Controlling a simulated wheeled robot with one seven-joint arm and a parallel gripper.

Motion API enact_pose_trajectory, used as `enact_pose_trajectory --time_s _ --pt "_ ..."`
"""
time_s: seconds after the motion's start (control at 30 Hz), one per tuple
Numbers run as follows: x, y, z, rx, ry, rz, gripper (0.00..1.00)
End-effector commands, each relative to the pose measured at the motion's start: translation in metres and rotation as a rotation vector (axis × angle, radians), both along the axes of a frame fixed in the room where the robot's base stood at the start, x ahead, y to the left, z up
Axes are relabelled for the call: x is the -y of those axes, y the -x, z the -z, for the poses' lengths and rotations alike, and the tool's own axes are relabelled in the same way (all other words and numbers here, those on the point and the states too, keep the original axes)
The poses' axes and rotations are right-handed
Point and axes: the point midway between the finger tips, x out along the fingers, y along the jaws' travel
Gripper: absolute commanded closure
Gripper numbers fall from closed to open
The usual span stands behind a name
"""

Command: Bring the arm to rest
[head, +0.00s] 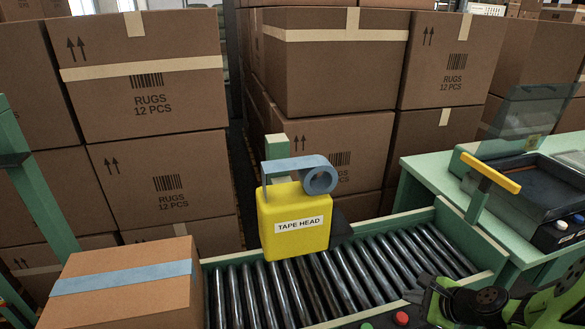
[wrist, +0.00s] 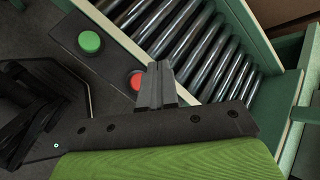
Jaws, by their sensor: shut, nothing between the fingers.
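My gripper (wrist: 156,75) shows in the wrist view with its two grey fingers together and nothing between them. It appears over the edge of a dark button panel (wrist: 112,62), beside a red button (wrist: 136,80); whether it touches anything there I cannot tell. A green button (wrist: 90,42) is farther left on the panel. In the head view my green and black arm enters at the lower right, beside the roller conveyor (head: 345,277).
A yellow tape head (head: 293,222) stands over the conveyor. A carton with blue tape (head: 120,284) sits at its left end. Stacked rug cartons (head: 160,182) fill the back. A green bench (head: 430,172) with a machine (head: 525,185) stands at the right.

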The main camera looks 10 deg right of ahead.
Motion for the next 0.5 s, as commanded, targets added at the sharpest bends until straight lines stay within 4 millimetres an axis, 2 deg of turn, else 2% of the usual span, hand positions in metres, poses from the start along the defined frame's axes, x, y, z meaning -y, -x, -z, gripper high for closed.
enact_pose_trajectory --time_s 0.07,0.13,0.27,0.37,0.5 --pt "-0.012 -0.003 -0.009 -0.018 0.052 -0.068 1.0" --pt "-0.036 -0.007 -0.025 -0.053 0.162 -0.214 1.0" --pt "-0.099 -0.001 -0.072 -0.128 0.468 -0.609 1.0" --pt "-0.144 0.018 -0.111 -0.158 0.711 -0.905 1.0" --pt "-0.197 0.064 -0.166 -0.135 1.032 -1.281 1.0"
